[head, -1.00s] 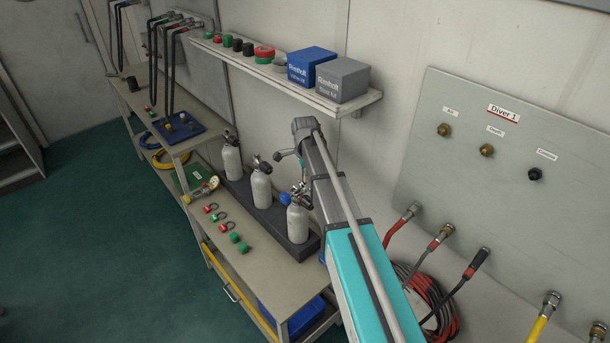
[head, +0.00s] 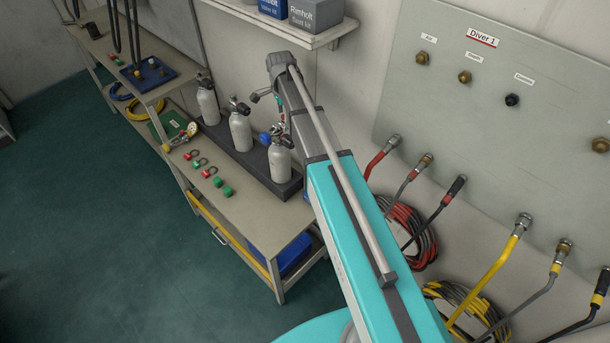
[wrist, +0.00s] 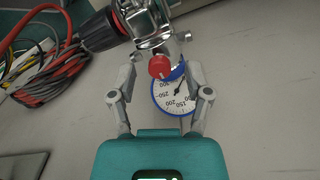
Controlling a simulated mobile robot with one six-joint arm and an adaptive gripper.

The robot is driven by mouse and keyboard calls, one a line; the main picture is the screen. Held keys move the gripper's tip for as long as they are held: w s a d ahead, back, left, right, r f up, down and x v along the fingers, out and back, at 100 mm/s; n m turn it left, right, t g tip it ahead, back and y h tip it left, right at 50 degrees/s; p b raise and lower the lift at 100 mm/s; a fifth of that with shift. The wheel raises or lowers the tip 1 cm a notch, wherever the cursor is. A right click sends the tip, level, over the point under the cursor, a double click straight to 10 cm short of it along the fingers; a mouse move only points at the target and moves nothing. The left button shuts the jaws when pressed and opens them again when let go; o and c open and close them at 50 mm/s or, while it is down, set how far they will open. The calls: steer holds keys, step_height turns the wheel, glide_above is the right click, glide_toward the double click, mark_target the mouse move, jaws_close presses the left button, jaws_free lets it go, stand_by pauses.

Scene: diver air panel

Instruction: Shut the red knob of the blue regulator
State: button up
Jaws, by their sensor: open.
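In the wrist view the red knob (wrist: 159,66) is on the front of a metal regulator body (wrist: 150,25), just above a round white gauge with a blue rim (wrist: 158,103). My gripper (wrist: 160,56) is open, with one finger to the left and one to the right of the knob, and gaps show on both sides. Contact cannot be judged in depth. In the head view a blue round part (head: 265,138) sits at the top of the nearest grey cylinder (head: 280,165); the fingers there are largely hidden by my arm.
Two more cylinders (head: 240,132) stand behind in the dark rack (head: 262,178). Shackles and green caps (head: 222,186) lie on the bench. A shelf (head: 270,22) with boxes is above. Hoses (head: 405,225) hang from the panel (head: 470,110) at right.

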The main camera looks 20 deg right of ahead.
steer(key=n, duration=2.7)
steer(key=shift+r+n, duration=0.3)
steer(key=shift+n, duration=0.1)
step_height(320, 180, up, 7)
steer(key=p, duration=0.7)
steer(key=shift+p, duration=0.3)
steer(key=s+f+m+b, duration=0.4)
steer(key=s, duration=0.4)
steer(key=s+f+m+b, duration=0.4)
steer(key=s, duration=0.5)
steer(key=s+f+m+b, duration=0.4)
steer(key=s, duration=0.5)
steer(key=shift+s+d+f+b, duration=0.15)
steer(key=shift+d+f+b, duration=0.1)
steer(key=shift+f+b, duration=0.15)
stand_by(0.6)
